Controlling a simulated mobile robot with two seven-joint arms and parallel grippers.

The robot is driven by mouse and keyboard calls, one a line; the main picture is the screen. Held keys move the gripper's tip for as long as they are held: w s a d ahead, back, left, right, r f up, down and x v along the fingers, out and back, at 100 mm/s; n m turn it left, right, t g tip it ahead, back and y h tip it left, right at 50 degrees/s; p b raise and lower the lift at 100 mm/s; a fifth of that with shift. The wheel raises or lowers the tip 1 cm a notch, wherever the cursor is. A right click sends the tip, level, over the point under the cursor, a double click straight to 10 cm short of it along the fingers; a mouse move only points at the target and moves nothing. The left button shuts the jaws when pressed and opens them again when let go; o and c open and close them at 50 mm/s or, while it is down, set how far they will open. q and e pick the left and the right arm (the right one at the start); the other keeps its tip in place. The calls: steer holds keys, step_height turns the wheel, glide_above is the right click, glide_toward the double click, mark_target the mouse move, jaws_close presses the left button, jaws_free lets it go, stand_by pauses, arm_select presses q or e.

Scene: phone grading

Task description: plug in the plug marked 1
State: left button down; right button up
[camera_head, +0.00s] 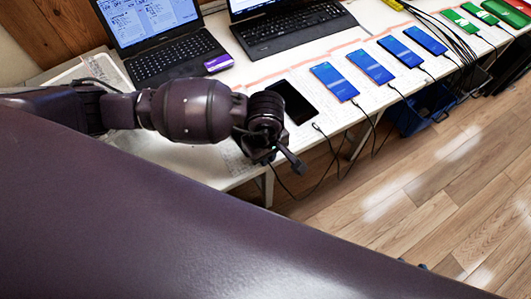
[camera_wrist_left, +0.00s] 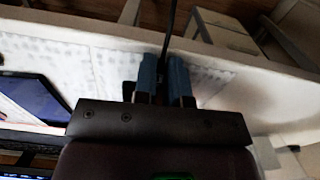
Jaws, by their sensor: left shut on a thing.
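My left gripper (camera_head: 298,166) is low in front of the table's front edge, below the dark-screened phone (camera_head: 293,102). In the left wrist view its two blue-padded fingers (camera_wrist_left: 164,80) are shut on a black cable (camera_wrist_left: 169,32), which runs away between them. The plug end is hidden by the fingers and no number can be read. Another small plug (camera_head: 316,126) on a thin cable lies at the table edge, right of the dark phone. A dark-screened phone (camera_wrist_left: 36,96) also shows at left in the wrist view. My right gripper is not in view.
Several blue-screened phones (camera_head: 335,81) and green ones (camera_head: 481,13) lie along the white table (camera_head: 236,75), with cables hanging over its edge. Two laptops (camera_head: 173,55) and a purple card (camera_head: 218,63) are behind. A blue bin (camera_head: 411,122) stands below.

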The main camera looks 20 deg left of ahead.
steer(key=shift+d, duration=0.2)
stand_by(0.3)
arm_select(q)
steer(key=c, duration=1.1)
jaws_free()
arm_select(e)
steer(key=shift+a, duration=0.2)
arm_select(q)
steer(key=shift+r, duration=0.1)
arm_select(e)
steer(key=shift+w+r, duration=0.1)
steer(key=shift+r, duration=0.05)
arm_select(q)
steer(key=shift+r, duration=0.2)
steer(key=shift+s+d+r+p, duration=0.1)
steer(key=shift+d+r+p, duration=0.05)
steer(key=shift+r+p, duration=0.4)
steer(key=shift+d+r+p, duration=0.1)
steer(key=shift+r+p, duration=0.25)
steer(key=shift+r, duration=0.3)
steer(key=shift+s+d+r+p, duration=0.15)
steer(key=shift+r+p, duration=0.5)
steer(key=shift+r, duration=0.4)
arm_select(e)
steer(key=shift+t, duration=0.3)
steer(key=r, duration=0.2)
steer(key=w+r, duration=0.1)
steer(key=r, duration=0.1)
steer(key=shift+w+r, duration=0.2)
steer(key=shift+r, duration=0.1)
